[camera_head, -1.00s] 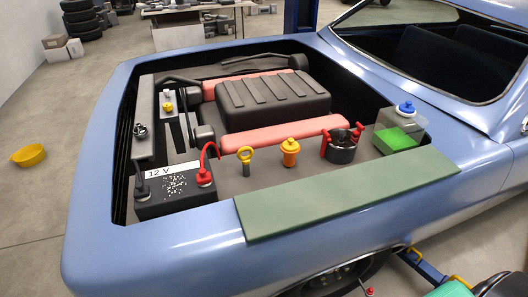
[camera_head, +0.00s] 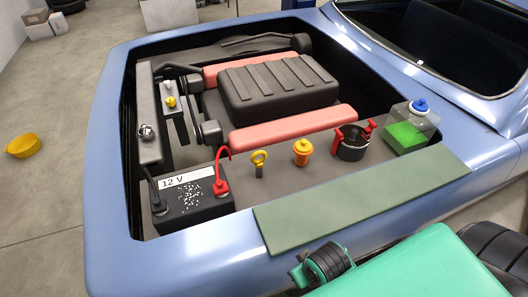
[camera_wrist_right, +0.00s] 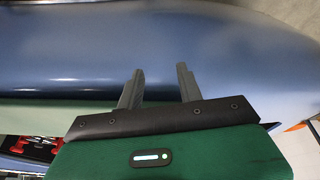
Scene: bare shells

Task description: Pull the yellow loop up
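The yellow loop (camera_head: 260,157) tops a short dark stem in the engine bay, between the battery (camera_head: 192,204) and the orange-yellow cap (camera_head: 302,151). It stands upright and nothing touches it. My right arm reaches in from the lower right of the head view, its dark end near the front edge of the green mat, well short of the loop. In the right wrist view my right gripper (camera_wrist_right: 157,70) has its two grey fingers apart, with nothing between them and blue car body beyond. The loop cannot be made out there. My left gripper is not in view.
A red cable and clamp (camera_head: 221,172) rise from the battery left of the loop. A black reservoir with red handles (camera_head: 352,145) and a clear tank of green fluid (camera_head: 408,130) stand to the right. The green mat (camera_head: 365,203) covers the fender in front.

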